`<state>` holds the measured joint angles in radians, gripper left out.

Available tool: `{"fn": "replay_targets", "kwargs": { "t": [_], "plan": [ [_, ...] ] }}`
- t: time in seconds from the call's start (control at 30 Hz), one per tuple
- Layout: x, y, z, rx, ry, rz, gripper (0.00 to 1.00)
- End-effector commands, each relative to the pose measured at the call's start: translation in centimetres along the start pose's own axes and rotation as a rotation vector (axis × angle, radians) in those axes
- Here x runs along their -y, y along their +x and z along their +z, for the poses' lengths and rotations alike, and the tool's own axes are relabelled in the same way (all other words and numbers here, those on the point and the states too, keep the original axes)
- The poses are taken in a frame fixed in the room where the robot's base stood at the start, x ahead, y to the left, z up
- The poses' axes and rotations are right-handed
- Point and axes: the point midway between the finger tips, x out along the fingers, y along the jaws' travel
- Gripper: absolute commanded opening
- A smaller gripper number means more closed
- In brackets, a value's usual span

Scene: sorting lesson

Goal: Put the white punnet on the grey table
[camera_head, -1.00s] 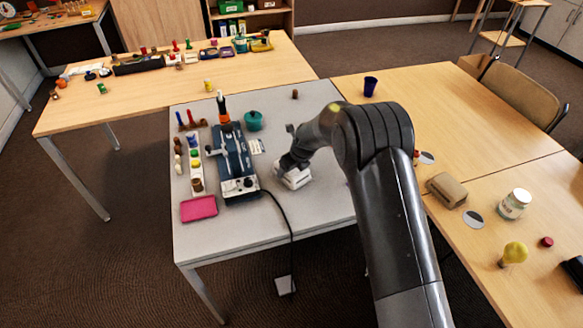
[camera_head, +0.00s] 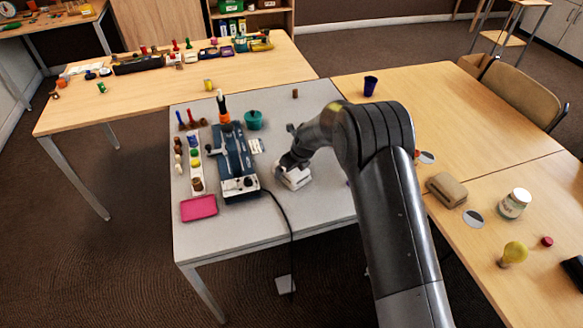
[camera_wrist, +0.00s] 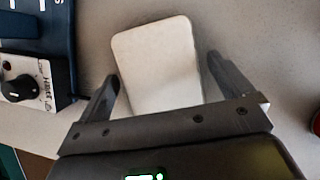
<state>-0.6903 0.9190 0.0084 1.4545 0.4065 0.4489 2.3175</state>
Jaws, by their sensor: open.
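The white punnet (camera_head: 295,180) is on the grey table (camera_head: 250,233), right of the blue machine. In the wrist view the punnet (camera_wrist: 158,62) shows as a pale rounded rectangle, slightly tilted. My gripper (camera_head: 292,168) is right over it with jaws open. In the wrist view the fingers of my gripper (camera_wrist: 163,84) stand one on each side of the punnet, with its near end between them. I cannot tell whether either finger touches it. My gripper partly hides the punnet in the head view.
A blue machine (camera_head: 234,160) with a black cable stands left of the punnet. A pink tray (camera_head: 198,208), a row of small items and a teal pot (camera_head: 253,120) are also on the grey table. Its front right part is clear. Wooden tables adjoin it behind and right.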

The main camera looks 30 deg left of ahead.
Motion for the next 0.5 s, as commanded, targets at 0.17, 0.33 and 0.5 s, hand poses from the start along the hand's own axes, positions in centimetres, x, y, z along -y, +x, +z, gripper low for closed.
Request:
{"fn": "replay_targets", "kwargs": {
  "t": [0.17,0.33,0.5],
  "plan": [
    [0.0,-2.5,0.1,0.003,0.000,-0.002,0.97],
    [0.0,-5.9,0.1,0.002,0.000,-0.002,0.97],
    [0.0,-9.0,0.1,0.002,-0.001,-0.001,0.97]
  ]
}}
